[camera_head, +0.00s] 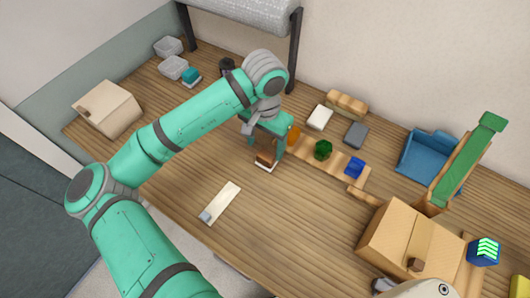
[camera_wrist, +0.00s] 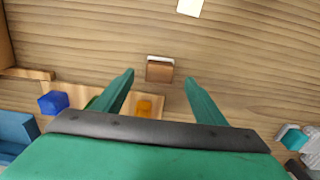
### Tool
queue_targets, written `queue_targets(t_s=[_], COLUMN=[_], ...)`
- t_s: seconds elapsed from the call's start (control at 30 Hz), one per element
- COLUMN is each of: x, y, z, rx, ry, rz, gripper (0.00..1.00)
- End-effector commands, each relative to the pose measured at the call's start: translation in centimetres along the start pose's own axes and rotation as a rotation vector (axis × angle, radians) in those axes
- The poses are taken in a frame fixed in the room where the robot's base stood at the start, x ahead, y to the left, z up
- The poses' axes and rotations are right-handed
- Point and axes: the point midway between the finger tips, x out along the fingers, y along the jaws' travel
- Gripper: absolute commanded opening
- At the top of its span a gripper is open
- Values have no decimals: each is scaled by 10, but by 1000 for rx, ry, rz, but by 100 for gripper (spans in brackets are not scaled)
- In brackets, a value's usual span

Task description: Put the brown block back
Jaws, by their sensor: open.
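The brown block (camera_head: 266,158) sits on the wooden table with a thin white piece at its edge, just below my gripper (camera_head: 265,144) in the head view. In the wrist view the brown block (camera_wrist: 160,71) lies between the two green fingertips of my gripper (camera_wrist: 159,77), with a gap on each side. My gripper is open and empty, pointing down. How high the fingertips are above the table is hard to tell. A wooden strip (camera_head: 310,157) to the right carries an orange piece (camera_head: 294,135), a green piece (camera_head: 323,150) and a blue block (camera_head: 355,168).
A white strip (camera_head: 222,201) lies in front. A teal block (camera_head: 191,75) stands by clear containers (camera_head: 174,67) at the back left. Cardboard boxes stand at left (camera_head: 108,108) and right (camera_head: 410,240). A blue tray (camera_head: 425,158) and green ramp (camera_head: 465,165) are at right.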

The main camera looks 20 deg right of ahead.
Motion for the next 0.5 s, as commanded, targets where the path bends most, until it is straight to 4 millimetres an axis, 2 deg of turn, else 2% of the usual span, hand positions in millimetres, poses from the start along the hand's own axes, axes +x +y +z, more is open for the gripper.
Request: queue_targets(t_s=[0.1,0.2,0.5], x=[-20,-30,-40], y=[0,0,0], z=[0,0,0], rx=[1,1,0], ry=[1,1,0], rz=[-1,-1,0], gripper=[65,65,65])
